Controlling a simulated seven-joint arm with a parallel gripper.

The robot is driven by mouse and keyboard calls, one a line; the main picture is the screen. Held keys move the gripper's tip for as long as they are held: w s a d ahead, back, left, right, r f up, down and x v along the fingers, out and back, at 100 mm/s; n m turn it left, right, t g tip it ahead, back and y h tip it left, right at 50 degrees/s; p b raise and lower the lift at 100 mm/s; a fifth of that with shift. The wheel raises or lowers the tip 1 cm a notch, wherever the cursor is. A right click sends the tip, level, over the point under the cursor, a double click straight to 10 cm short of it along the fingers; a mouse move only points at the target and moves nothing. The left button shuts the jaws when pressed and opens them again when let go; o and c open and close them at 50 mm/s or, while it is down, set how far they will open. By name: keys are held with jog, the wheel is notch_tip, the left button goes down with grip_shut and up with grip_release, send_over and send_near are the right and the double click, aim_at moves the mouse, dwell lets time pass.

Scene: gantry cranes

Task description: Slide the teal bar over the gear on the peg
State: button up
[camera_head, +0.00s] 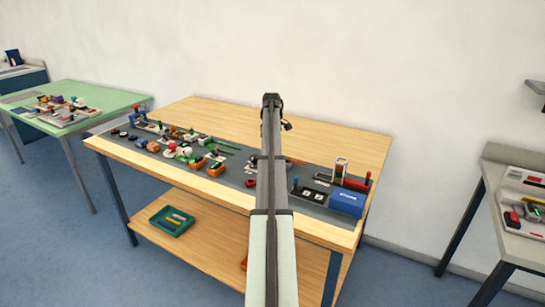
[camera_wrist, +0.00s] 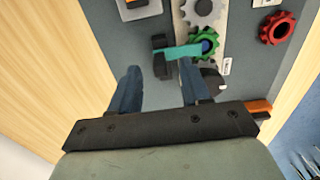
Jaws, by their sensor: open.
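In the wrist view the teal bar (camera_wrist: 180,52) reaches right from a dark block (camera_wrist: 159,43) towards the green gear (camera_wrist: 208,34). Its right end overlaps the gear's left side in the picture, close to a dark blue peg (camera_wrist: 207,46) at the gear's middle. I cannot tell whether it touches the peg. My gripper (camera_wrist: 159,67) is open, with its two blue fingers spread just below the bar and block in the picture. Nothing is seen between the fingers. In the head view my arm hides this area.
A grey gear (camera_wrist: 200,10) lies beyond the green one, and a red gear (camera_wrist: 277,28) to the right. A dark round part (camera_wrist: 213,80) is close to the right finger.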

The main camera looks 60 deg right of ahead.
jog(key=shift+r, duration=2.7)
jog(key=shift+w, duration=0.1)
